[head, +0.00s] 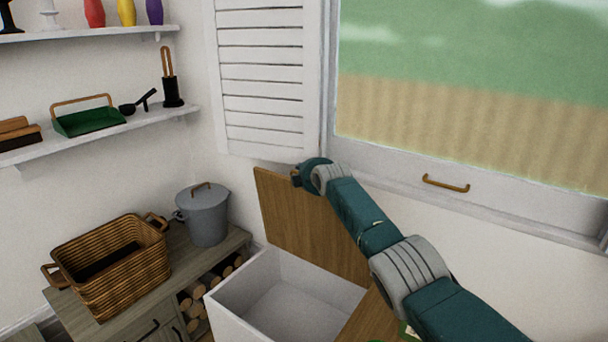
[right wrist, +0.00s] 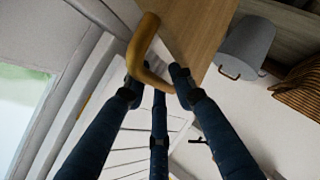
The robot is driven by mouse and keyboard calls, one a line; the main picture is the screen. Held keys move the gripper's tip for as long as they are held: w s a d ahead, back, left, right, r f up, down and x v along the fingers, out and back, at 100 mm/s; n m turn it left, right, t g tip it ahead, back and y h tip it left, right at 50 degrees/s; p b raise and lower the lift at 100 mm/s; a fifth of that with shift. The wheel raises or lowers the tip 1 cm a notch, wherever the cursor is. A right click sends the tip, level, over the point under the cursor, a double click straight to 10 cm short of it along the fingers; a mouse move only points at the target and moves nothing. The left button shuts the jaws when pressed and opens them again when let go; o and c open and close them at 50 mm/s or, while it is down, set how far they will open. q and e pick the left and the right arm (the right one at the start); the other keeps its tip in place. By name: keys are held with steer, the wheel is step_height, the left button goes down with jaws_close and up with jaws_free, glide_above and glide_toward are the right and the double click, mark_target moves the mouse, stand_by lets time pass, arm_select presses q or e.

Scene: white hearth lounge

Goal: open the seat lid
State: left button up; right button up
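The seat lid (head: 312,225) is a brown wooden panel standing raised, near upright, at the back of the white seat box (head: 225,300). The box is open and its pale inside shows. My right arm reaches to the lid's upper edge, with my right gripper (head: 297,176) at the lid's top left, partly hidden there. In the right wrist view, my right gripper's dark fingers (right wrist: 157,86) close around the curved tan handle (right wrist: 148,42) on the lid (right wrist: 195,25). My left gripper is not in view.
A wicker basket (head: 125,270) and a grey lidded pot (head: 207,217) stand on a low cabinet left of the box, with logs (head: 195,300) below. Shelves (head: 100,135) hang on the left wall. A louvred shutter (head: 265,80) and window sill (head: 510,205) lie behind the lid.

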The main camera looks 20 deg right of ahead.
steer(key=shift+f, duration=0.15)
steer(key=shift+v, duration=0.95)
steer(key=v, duration=1)
